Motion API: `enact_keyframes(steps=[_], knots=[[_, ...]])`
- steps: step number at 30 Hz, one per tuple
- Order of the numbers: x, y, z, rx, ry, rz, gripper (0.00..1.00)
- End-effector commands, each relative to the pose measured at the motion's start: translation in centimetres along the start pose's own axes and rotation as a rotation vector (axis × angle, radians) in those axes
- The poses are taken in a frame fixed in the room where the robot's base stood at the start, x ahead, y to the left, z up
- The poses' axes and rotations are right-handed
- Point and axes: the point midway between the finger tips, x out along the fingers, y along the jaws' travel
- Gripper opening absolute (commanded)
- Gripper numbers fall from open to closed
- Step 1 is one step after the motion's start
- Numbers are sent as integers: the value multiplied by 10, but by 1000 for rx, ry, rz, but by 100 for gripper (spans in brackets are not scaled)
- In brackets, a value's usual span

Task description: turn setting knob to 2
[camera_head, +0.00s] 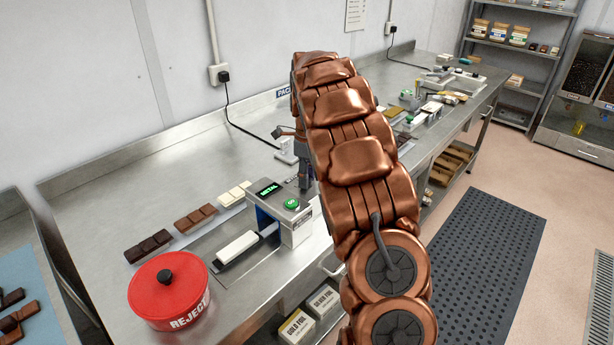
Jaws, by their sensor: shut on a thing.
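My copper-plated arm reaches up the middle of the view and bends down over the steel bench. My gripper (304,172) shows only in part, as a dark grey shape at the arm's left side, low behind the metal detector. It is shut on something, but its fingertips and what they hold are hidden. I cannot make out the setting knob or its number; it may be behind the arm or the detector.
A red reject tub (168,290) and chocolate bars (195,218) are at left. More equipment (445,78) stands at the bench's far end. A dark floor mat (480,260) lies at right.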

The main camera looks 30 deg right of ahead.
Motion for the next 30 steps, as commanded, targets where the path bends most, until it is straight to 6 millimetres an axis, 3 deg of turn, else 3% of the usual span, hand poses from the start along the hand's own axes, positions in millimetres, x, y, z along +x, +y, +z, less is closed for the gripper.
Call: enact_keyframes(steps=[7, 19, 30], knots=[[0, 0, 0, 0, 0, -1, 1], [2, 0, 0, -87, 3, 0, 1], [3, -2, 2, -394, 18, -4, 1]])
